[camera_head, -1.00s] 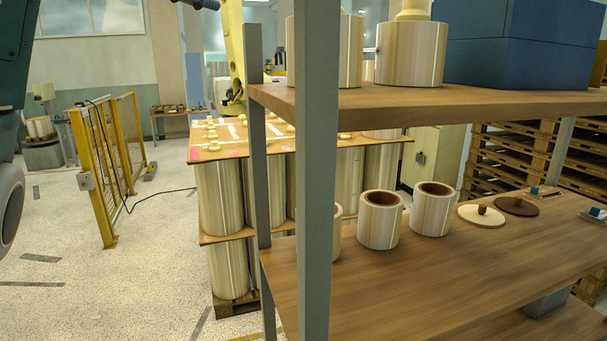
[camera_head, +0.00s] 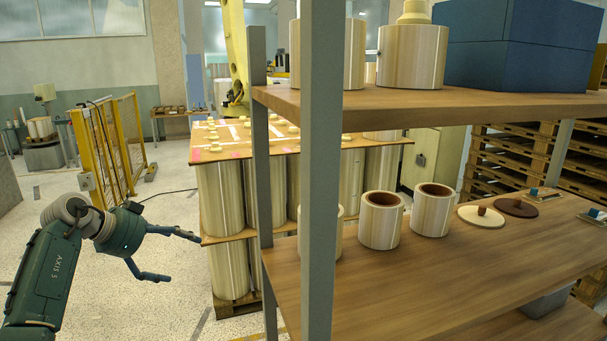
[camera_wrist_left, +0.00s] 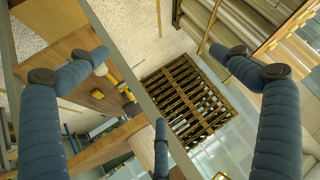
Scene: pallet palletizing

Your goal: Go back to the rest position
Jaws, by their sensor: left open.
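My left gripper (camera_head: 172,254) is at the lower left of the head view, its blue fingers spread open and empty. It points right, toward the stacked pallet, with the shelf's grey posts further right. In the left wrist view the blue fingers (camera_wrist_left: 160,110) are wide apart with nothing between them. The wrist view shows a wooden pallet (camera_wrist_left: 190,100) beyond the fingers, at a distance. My right gripper does not show in either view.
A shelf (camera_head: 420,280) with grey posts and wooden boards fills the right side, holding cylinders, lids and a blue box (camera_head: 520,45). A loaded pallet stack (camera_head: 220,195) stands behind it. A yellow fence (camera_head: 105,150) is at left.

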